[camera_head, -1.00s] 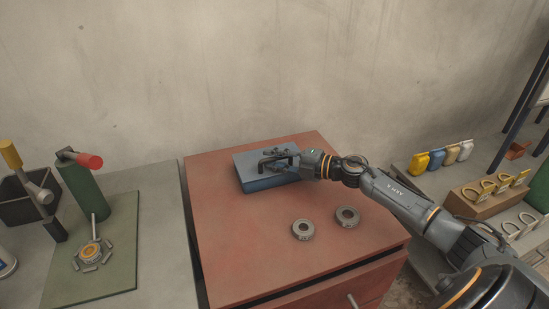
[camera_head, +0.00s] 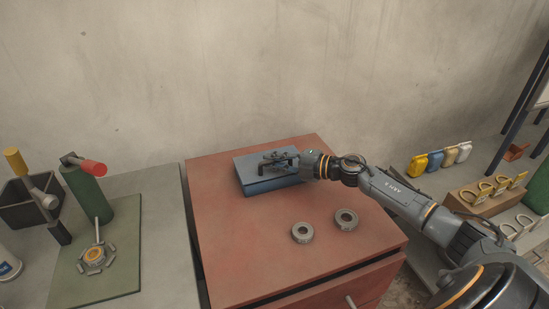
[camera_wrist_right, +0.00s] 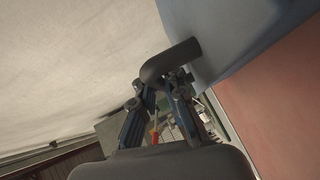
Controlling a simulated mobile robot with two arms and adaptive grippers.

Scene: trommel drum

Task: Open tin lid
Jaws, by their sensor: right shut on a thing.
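The tin is a blue-grey box (camera_head: 262,187) on the red cabinet top, with a flat lid (camera_head: 248,162) that looks closed; a dark line runs along its front below the lid. My right gripper (camera_head: 275,160) is at the lid's top, shut on the dark handle (camera_head: 291,155). In the right wrist view the curved dark handle (camera_wrist_right: 172,62) passes at the fingertips (camera_wrist_right: 160,85), and the blue lid (camera_wrist_right: 225,30) lies beyond it. My fingers hide part of the handle. My left gripper is not in view.
Two grey metal rings (camera_head: 302,232) lie on the red cabinet top (camera_head: 225,245) in front of the tin. A grey bench at left holds a green cylinder (camera_head: 88,190) and a green mat (camera_head: 115,265).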

